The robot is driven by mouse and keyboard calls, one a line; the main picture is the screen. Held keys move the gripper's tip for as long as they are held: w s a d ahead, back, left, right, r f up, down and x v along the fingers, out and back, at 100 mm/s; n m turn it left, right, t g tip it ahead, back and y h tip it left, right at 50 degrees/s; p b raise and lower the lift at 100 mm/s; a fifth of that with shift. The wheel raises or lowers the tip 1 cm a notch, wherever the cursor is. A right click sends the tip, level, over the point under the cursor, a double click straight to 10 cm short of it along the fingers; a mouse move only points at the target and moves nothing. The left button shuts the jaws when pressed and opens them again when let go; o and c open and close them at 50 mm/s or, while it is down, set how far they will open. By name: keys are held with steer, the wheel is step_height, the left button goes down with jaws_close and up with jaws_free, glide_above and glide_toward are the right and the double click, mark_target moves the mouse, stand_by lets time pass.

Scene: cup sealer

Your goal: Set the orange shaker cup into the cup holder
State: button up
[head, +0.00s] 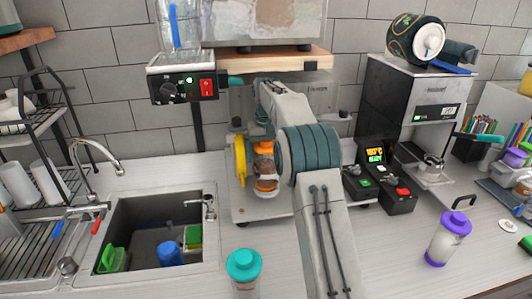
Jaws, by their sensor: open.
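The orange shaker cup (265,167) stands upright at the cup sealer in the middle, its right side partly covered by my arm. Its foot is at a small pale round part that looks like the cup holder (267,193), low on the sealer's front; I cannot tell if it is fully seated. My arm reaches up from the bottom and bends down behind its teal joint. My gripper (259,132) is open just above the cup, its fingers mostly hidden, and I cannot make out any contact.
The sink (157,232) is at left. A teal-lidded cup (243,268) stands in front, a purple-lidded cup (448,240) at right. Black control boxes (398,194) and a coffee machine (408,112) are right of the sealer.

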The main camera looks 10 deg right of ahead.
step_height(320, 180, up, 8)
steer(key=shift+s+r, duration=0.1)
steer(key=shift+r, duration=0.1)
steer(key=s+r+t, duration=0.1)
steer(key=s+r, duration=0.3)
steer(key=s, duration=0.6)
steer(key=s+r+t, duration=0.2)
steer(key=s+r, duration=0.1)
steer(key=s, duration=0.7)
steer(key=s+f, duration=0.5)
steer(key=s, duration=0.5)
steer(key=s+f+t, duration=0.1)
steer(key=s+f, duration=0.5)
steer(key=s, duration=0.5)
steer(key=shift+s+a+t, duration=0.15)
steer(key=shift+s+t, duration=0.05)
steer(key=shift+t, duration=0.1)
